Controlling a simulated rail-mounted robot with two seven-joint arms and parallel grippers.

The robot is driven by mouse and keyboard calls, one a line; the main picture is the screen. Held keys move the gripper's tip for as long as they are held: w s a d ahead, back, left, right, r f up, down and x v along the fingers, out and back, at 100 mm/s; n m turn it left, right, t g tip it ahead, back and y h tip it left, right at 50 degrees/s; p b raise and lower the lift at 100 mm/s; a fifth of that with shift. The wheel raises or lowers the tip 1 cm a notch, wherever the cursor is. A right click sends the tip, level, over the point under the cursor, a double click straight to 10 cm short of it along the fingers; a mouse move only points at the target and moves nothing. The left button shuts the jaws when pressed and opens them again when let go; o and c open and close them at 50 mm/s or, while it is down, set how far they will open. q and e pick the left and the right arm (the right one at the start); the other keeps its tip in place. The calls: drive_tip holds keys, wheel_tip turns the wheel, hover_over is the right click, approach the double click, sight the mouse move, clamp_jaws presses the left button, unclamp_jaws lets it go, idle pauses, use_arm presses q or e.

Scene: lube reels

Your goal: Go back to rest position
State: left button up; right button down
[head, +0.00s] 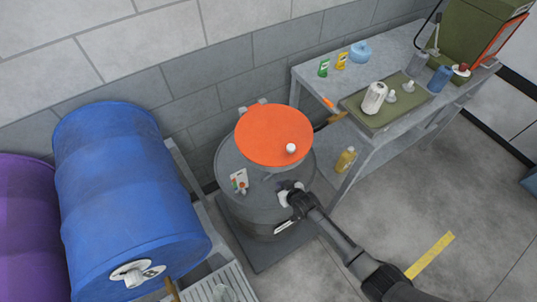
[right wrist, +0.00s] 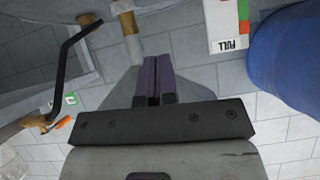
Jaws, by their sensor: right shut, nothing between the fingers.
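My right arm reaches in from the lower right in the head view. My right gripper (head: 286,191) is over the front right edge of the top of a grey upright drum (head: 231,165). In the right wrist view the two dark fingers of the gripper (right wrist: 153,82) are together with nothing between them. A small white patch shows right at the gripper in the head view; I cannot tell what it is. My left gripper is not in view.
An orange disc (head: 265,140) with a white knob sits above the grey drum. A blue drum (head: 125,190) lies on a rack at left, beside a purple drum (head: 25,230). A metal bench (head: 310,75) with bottles and a tray stands at right.

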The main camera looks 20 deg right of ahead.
drive_tip(key=shift+s, duration=0.1)
drive_tip(key=s+a+r+n+g+h, duration=0.1)
drive_tip(key=s+r+g, duration=0.1)
drive_tip(key=s+r, duration=0.55)
drive_tip(key=s+a+r+n+g+h, duration=0.1)
drive_tip(key=s+r+g, duration=0.3)
drive_tip(key=r, duration=0.6)
drive_tip(key=s+r+t, duration=0.2)
drive_tip(key=s+r, duration=0.1)
drive_tip(key=s, duration=0.7)
drive_tip(key=s+f+m+g, duration=0.1)
drive_tip(key=s+f+g, duration=0.35)
drive_tip(key=s, duration=0.75)
wheel_tip(320, 180, up, 18)
drive_tip(key=t+p, duration=0.1)
drive_tip(key=p, duration=1.9)
drive_tip(key=shift+w+d+r, duration=0.15)
drive_tip(key=shift+w+r, duration=0.05)
drive_tip(key=shift+w, duration=0.05)
